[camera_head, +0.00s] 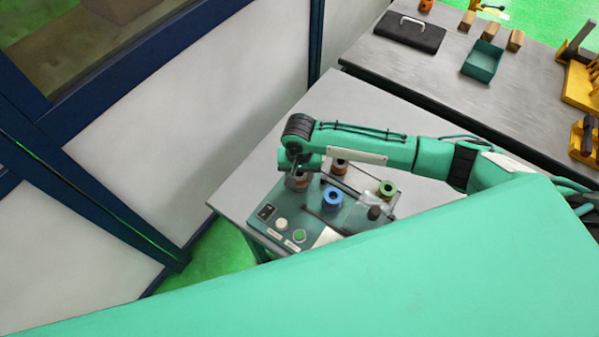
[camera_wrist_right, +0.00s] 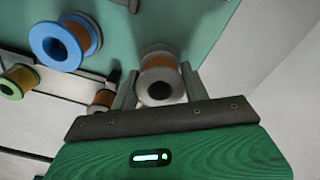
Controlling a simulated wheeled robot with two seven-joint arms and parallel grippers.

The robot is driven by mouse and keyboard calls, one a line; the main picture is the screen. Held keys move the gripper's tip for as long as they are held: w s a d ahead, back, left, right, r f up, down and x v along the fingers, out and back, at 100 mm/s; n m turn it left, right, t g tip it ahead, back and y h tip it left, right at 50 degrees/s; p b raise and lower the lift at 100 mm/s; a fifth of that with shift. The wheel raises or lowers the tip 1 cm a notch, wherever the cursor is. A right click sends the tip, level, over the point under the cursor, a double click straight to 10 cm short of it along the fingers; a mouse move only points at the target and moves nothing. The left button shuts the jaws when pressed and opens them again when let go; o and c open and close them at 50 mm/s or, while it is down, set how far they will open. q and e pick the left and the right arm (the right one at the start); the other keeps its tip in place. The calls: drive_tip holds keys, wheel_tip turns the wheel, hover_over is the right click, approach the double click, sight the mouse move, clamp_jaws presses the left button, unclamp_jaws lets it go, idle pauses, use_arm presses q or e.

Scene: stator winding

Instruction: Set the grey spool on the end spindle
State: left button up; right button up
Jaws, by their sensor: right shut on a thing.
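The grey spool (camera_wrist_right: 158,68), with copper-coloured winding and a dark centre hole, sits between the fingers of my right gripper (camera_wrist_right: 158,90) in the right wrist view. The gripper is shut on it. In the head view the spool (camera_head: 298,184) is under my right gripper (camera_head: 299,172), at the left end of the green winding machine (camera_head: 267,236). The end spindle is hidden, and I cannot tell whether the spool is around it or above it. My left gripper is not in view.
A blue spool (camera_head: 332,199), a green spool (camera_head: 387,188) and a darker spool (camera_head: 339,166) stand on the machine close by. Buttons (camera_head: 299,235) are at its front. The grey table's left part is clear.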

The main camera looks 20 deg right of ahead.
drive_tip(key=shift+f, duration=0.55)
drive_tip(key=shift+p, duration=0.35)
drive_tip(key=shift+p, duration=0.4)
idle(0.4)
drive_tip(key=o, duration=1.3)
drive_tip(key=shift+r, duration=0.1)
wheel_tip(320, 180, up, 3)
drive_tip(key=p, duration=0.3)
drive_tip(key=shift+r+p, duration=0.45)
drive_tip(key=shift+r, duration=1.5)
